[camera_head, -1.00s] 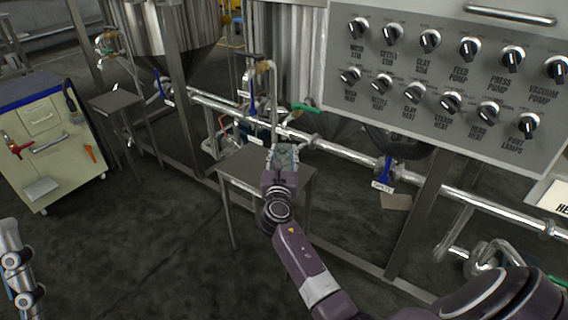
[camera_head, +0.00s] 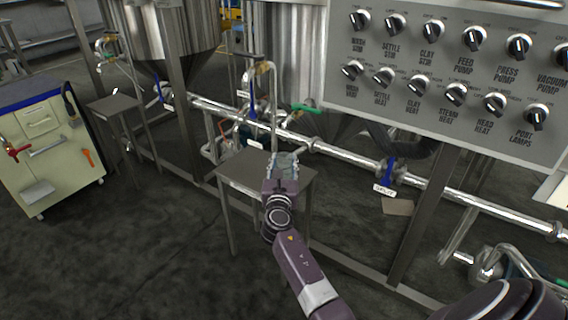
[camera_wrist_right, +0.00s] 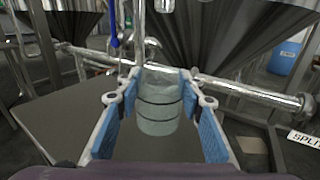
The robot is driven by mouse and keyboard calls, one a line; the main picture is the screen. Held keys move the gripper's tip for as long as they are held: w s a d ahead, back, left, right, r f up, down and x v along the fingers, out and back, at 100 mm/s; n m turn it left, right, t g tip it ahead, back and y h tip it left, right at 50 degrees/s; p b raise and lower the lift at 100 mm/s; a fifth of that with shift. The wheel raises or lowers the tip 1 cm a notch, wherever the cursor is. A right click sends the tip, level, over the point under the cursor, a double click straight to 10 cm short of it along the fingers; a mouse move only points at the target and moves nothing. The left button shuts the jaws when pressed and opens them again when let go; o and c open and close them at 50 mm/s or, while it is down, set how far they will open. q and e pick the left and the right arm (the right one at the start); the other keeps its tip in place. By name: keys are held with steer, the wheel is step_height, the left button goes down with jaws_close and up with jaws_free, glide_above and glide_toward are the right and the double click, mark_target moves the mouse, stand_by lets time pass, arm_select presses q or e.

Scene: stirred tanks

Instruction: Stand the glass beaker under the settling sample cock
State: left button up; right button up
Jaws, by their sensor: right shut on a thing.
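The glass beaker (camera_wrist_right: 158,103) is clear with dark bands and sits between the blue pads of my right gripper (camera_wrist_right: 160,112) in the wrist view. In the head view my right gripper (camera_head: 284,160) is over the small grey stand (camera_head: 240,168). A sample cock with a brass fitting (camera_head: 264,67) has a thin pipe coming down behind the gripper; its label is unreadable. In the wrist view a vertical pipe (camera_wrist_right: 140,35) ends just behind the beaker. I cannot tell whether the beaker touches the stand. My left gripper is out of view.
A second stand (camera_head: 113,103) is under another cock (camera_head: 106,45) at left. A cream cabinet (camera_head: 45,170) stands far left. The knob panel (camera_head: 450,75) overhangs on the right. A steel pipe (camera_head: 340,153) runs behind the stand. The floor in front is clear.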

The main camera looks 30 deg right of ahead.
steer(key=shift+f, duration=0.1)
steer(key=o, duration=0.7)
steer(key=shift+f, duration=0.1)
steer(key=o, duration=0.5)
steer(key=shift+c, duration=0.2)
